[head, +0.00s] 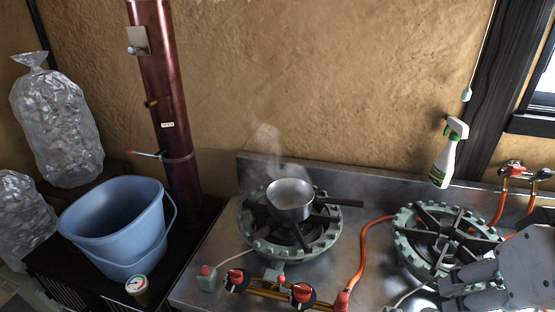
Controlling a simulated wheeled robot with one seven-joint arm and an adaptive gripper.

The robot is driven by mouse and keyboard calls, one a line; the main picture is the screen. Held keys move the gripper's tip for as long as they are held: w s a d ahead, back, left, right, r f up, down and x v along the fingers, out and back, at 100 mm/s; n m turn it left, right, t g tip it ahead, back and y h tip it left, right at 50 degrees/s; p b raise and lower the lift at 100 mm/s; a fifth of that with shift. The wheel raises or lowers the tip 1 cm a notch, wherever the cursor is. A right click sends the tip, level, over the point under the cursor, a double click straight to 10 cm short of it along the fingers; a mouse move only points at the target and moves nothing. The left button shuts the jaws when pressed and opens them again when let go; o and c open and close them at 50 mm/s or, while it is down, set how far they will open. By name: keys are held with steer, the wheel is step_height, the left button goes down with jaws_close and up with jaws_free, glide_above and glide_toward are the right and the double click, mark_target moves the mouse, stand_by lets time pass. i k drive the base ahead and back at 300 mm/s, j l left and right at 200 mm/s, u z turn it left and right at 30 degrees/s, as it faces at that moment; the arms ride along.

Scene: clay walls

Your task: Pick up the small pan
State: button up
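The small pan (289,195) is a grey metal pan with a dark handle (339,201) pointing right. It sits upright on the left gas burner (262,242), and faint steam rises above it. My gripper (443,290) is at the lower right, over the front of the right burner (418,226). Its fingers point left and look spread apart with nothing between them. It is well to the right of the pan and apart from it. Part of my gripper is cut off by the frame edge.
A blue bucket (115,222) stands left of the stove beside a dark red pipe (166,95). An orange hose (370,245) runs between the burners. A spray bottle (448,155) is at the back right. The steel top (370,203) is partly clear between the burners.

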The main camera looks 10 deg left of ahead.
mark_target(290, 216)
steer(key=u, duration=0.5)
steer(key=l, duration=0.8)
steer(key=k+l, duration=0.15)
steer(key=l, duration=0.6)
steer(key=u, duration=0.05)
